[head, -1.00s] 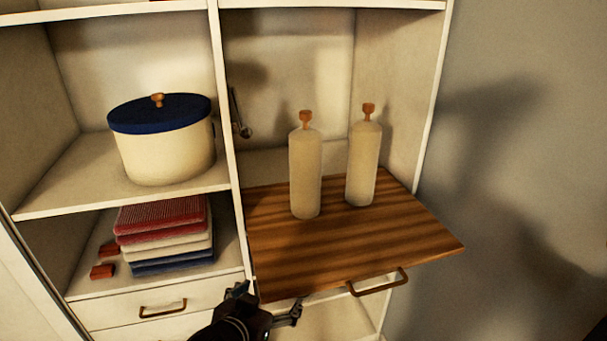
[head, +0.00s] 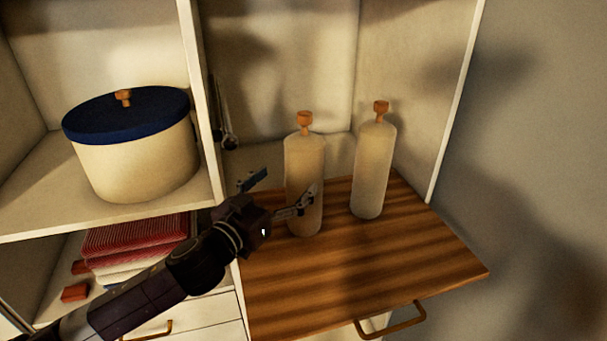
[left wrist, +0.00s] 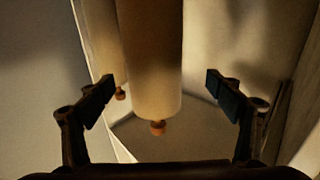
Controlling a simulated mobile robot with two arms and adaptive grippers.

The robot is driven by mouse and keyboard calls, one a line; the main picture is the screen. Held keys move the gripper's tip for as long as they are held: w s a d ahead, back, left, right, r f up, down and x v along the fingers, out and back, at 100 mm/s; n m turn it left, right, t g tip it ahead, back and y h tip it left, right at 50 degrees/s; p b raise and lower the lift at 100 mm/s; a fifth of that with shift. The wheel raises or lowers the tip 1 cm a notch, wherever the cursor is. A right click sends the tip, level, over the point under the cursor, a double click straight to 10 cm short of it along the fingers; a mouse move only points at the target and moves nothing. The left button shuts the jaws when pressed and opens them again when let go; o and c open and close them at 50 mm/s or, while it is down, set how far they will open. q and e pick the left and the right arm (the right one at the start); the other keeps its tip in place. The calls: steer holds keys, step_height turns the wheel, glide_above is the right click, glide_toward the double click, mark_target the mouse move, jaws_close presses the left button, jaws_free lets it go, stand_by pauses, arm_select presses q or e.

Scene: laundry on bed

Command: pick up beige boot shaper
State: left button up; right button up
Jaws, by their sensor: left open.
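Two beige boot shapers with orange-brown knobs stand upright on the wooden pull-out board. The left boot shaper (head: 304,160) is nearest my left gripper (head: 288,183). The right boot shaper (head: 373,170) stands a little apart from it. My left gripper is open, with one finger in front of the left shaper's lower body and the other to its left. In the left wrist view, the left shaper (left wrist: 150,60) appears upside down between the open fingers, with a gap on both sides. The other shaper's knob (left wrist: 120,93) shows behind it. My right gripper is not in view.
The wooden board (head: 350,285) has clear room at its front. A divider panel (head: 205,110) stands left of it. A beige pot with a blue lid (head: 130,115) sits on the left shelf, above folded cloths (head: 135,240).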

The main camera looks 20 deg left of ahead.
mark_target(295, 172)
arm_select(q)
steer(key=shift+w+d+r, duration=0.1)
steer(key=shift+w+r, duration=0.15)
steer(key=shift+w, duration=0.15)
steer(key=shift+w+d+r+p, duration=0.1)
steer(key=shift+d+r+p, duration=0.1)
steer(key=shift+p, duration=0.1)
steer(key=shift+w+d+r+p, duration=0.2)
steer(key=shift+w+d+p, duration=0.1)
steer(key=shift+w+p, duration=0.15)
steer(key=shift+w+d+r+p, duration=0.15)
steer(key=shift+w+d+p, duration=0.1)
steer(key=shift+w+p, duration=0.15)
steer(key=x, duration=0.1)
steer(key=p+x, duration=0.1)
steer(key=shift+w+f, duration=0.25)
steer(key=shift+w, duration=0.2)
steer(key=shift+w+d, duration=0.15)
steer(key=shift+w, duration=0.35)
steer(key=shift+f, duration=0.1)
steer(key=c, duration=1.6)
steer(key=shift+c, duration=0.8)
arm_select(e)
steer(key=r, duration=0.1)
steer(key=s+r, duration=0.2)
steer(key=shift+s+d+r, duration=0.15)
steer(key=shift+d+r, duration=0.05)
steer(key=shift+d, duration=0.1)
